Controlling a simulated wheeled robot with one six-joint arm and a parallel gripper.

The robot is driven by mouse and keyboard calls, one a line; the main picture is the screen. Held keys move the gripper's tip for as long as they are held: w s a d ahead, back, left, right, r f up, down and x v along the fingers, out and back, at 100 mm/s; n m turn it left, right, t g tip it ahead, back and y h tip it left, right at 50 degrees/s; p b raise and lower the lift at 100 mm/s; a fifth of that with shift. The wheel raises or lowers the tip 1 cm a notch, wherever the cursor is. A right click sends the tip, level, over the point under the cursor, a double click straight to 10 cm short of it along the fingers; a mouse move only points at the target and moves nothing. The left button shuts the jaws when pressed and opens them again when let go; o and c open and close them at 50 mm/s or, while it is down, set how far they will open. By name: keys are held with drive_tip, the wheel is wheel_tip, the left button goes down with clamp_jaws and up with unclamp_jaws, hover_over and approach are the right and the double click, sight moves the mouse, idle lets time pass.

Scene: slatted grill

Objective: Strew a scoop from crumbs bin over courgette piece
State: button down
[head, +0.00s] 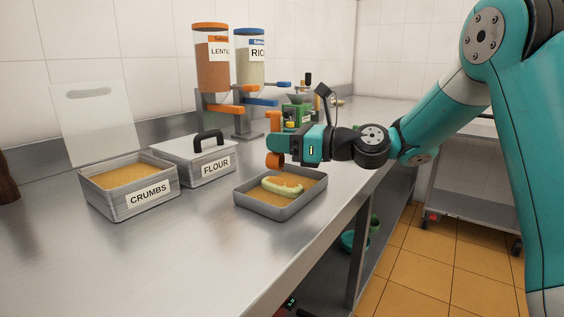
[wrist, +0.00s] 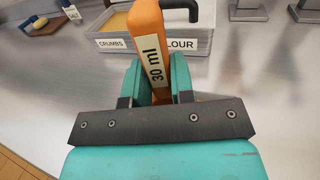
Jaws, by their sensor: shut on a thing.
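The crumbs bin (head: 135,208) is a grey box labelled CRUMBS, open at the top and filled with golden crumbs; it also shows in the wrist view (wrist: 93,33). The pale green courgette piece (head: 281,187) lies in a shallow grey tray (head: 283,211) on a golden layer. My gripper (head: 287,143) is shut on an orange scoop (head: 274,160) marked 30 ml, which also shows in the wrist view (wrist: 148,45). The scoop hangs near and above the tray's back edge in the head view. Whether the scoop holds crumbs is hidden.
A flour bin (head: 196,167) with a black-handled lid stands beside the crumbs bin. A pale panel (head: 95,125) stands upright behind the crumbs bin. Lentil (head: 212,75) and rice (head: 250,72) dispensers stand at the back. The counter's front left is clear.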

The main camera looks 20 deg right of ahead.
drive_tip(key=p, duration=0.2)
drive_tip(key=r+g+h+p, duration=0.1)
drive_tip(key=p, duration=0.2)
drive_tip(key=shift+w+a, duration=0.25)
drive_tip(key=shift+a, duration=0.15)
drive_tip(key=shift+w+a+f+h+p, duration=0.1)
drive_tip(key=shift+f+h+p, duration=0.3)
drive_tip(key=shift+p, duration=0.4)
drive_tip(key=p, duration=0.3)
drive_tip(key=shift+w+a+r+g+h, duration=0.2)
drive_tip(key=shift+r+g+h, duration=0.1)
drive_tip(key=shift+r+g, duration=0.1)
drive_tip(key=g+h+p, duration=0.1)
drive_tip(key=p, duration=0.4)
drive_tip(key=w+a+g+h+p, duration=0.1)
drive_tip(key=p, duration=0.5)
drive_tip(key=shift+a+f+h, duration=0.15)
drive_tip(key=shift+f+h, duration=0.15)
drive_tip(key=shift+f, duration=0.05)
drive_tip(key=p, duration=0.2)
drive_tip(key=shift+w+a+f+g+h+p, duration=0.1)
drive_tip(key=shift+a+f+g+h+p, duration=0.15)
drive_tip(key=shift+g+h+p, duration=0.15)
drive_tip(key=shift+w+f+h, duration=0.1)
drive_tip(key=shift+f+h, duration=0.2)
drive_tip(key=shift+f, duration=0.2)
drive_tip(key=shift+r, duration=0.1)
